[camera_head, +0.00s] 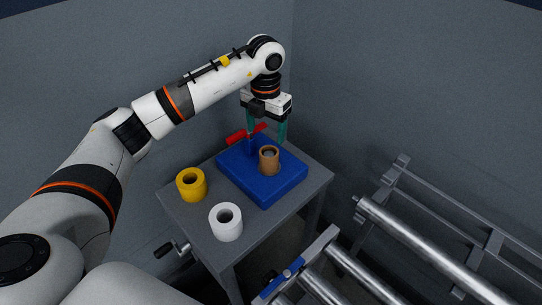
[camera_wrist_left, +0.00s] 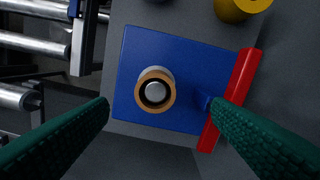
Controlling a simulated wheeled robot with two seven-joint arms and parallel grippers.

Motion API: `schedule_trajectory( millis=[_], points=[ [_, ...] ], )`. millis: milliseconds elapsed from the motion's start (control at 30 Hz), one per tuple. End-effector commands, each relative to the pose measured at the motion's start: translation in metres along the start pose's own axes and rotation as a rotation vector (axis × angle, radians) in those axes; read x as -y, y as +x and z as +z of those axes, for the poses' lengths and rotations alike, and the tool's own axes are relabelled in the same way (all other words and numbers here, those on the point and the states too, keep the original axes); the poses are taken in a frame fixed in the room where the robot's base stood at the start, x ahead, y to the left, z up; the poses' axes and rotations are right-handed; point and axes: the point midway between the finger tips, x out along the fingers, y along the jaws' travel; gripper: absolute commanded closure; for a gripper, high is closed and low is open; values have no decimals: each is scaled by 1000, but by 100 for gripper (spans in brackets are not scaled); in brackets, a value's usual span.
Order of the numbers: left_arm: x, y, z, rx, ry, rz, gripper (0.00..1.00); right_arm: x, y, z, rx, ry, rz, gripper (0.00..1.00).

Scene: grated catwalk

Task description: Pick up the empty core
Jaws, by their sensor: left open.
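The empty core, a short brown tube (camera_head: 270,167), stands upright on the blue base (camera_head: 232,172) on the table. In the left wrist view the core (camera_wrist_left: 138,96) shows from above as a brown ring around a round grey peg top, over the blue base (camera_wrist_left: 190,50). My left gripper (camera_head: 267,129) is open and empty, pointing down above the back of the base. Its teal fingers (camera_wrist_left: 160,106) show apart at the lower left and lower right of the wrist view, with the core ahead between them. My right gripper is not in view.
A red bar (camera_head: 238,137) on a blue post stands at the base's back edge, close to the fingers; it also shows in the wrist view (camera_wrist_left: 235,90). A yellow roll (camera_head: 191,185) and a white roll (camera_head: 226,222) stand on the grey table (camera_head: 190,217). Metal rollers (camera_head: 430,248) lie right.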

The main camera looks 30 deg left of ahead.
Motion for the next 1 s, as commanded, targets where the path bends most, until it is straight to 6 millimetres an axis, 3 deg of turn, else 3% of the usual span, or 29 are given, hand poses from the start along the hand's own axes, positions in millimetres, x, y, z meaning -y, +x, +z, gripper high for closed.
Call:
schedule_trajectory(
  millis=[300,533,800,1000],
  points=[
    [-2,53,1,5,2,2,27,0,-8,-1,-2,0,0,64],
    [-4,70,-1,5,4,5,27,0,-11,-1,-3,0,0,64],
    [-6,108,-5,3,4,5,27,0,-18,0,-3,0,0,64],
    [-6,113,-5,1,3,4,27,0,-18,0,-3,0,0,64]
  ],
)
